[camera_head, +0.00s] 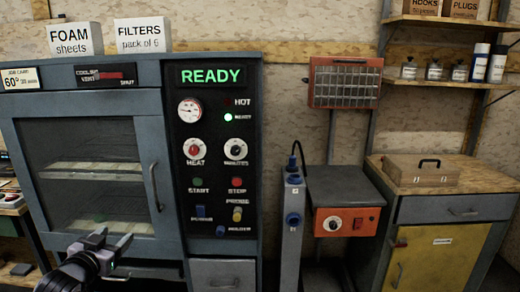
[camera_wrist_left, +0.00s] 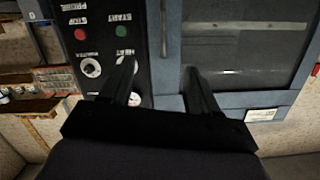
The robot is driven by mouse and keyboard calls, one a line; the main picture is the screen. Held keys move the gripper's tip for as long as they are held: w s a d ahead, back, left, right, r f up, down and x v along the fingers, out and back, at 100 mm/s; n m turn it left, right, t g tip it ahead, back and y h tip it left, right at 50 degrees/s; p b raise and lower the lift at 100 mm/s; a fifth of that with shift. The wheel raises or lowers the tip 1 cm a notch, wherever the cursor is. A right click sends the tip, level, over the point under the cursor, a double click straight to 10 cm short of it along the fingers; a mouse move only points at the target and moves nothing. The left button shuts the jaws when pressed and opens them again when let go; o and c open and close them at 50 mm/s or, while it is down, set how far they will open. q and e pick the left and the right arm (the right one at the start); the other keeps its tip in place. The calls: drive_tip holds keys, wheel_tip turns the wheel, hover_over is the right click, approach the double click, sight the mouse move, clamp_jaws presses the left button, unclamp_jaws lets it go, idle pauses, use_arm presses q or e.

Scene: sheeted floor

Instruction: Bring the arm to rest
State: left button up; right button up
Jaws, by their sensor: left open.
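My left gripper (camera_head: 108,246) is at the lower left of the head view, in front of the lower part of the cabinet door. It is open, with nothing between its fingers. In the left wrist view the two dark fingers (camera_wrist_left: 160,85) stand apart, and the picture is upside down. The grey-blue oven-like cabinet (camera_head: 155,75) fills the left of the head view. Its glass door (camera_head: 85,150) looks shut, with pale sheets on racks inside. Its black panel shows a green READY display (camera_head: 211,76). My right gripper is not in view.
The door handle (camera_head: 155,187) stands out near my gripper. To the right are a grey post (camera_head: 292,230), an orange-fronted unit (camera_head: 346,222) and a workbench (camera_head: 480,178) with a wooden box (camera_head: 421,172). Shelves (camera_head: 445,83) hold several bottles. Two boxes (camera_head: 142,35) (camera_head: 75,40) stand on the cabinet.

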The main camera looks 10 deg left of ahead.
use_arm(q)
drive_tip(key=s+d+f+m+g+h, duration=0.3)
drive_tip(key=s+d+f+m, duration=0.1)
drive_tip(key=s+d+f, duration=0.7)
drive_tip(key=s+d+f+m+g+h, duration=0.35)
drive_tip(key=s+d+f, duration=0.45)
drive_tip(key=s+f, duration=0.45)
drive_tip(key=d+n+t, duration=0.1)
drive_tip(key=d+n, duration=0.4)
drive_tip(key=d, duration=0.4)
drive_tip(key=shift+w+d+r, duration=0.3)
drive_tip(key=shift+w+r, duration=0.05)
drive_tip(key=shift+w, duration=0.05)
drive_tip(key=shift+t+y, duration=0.25)
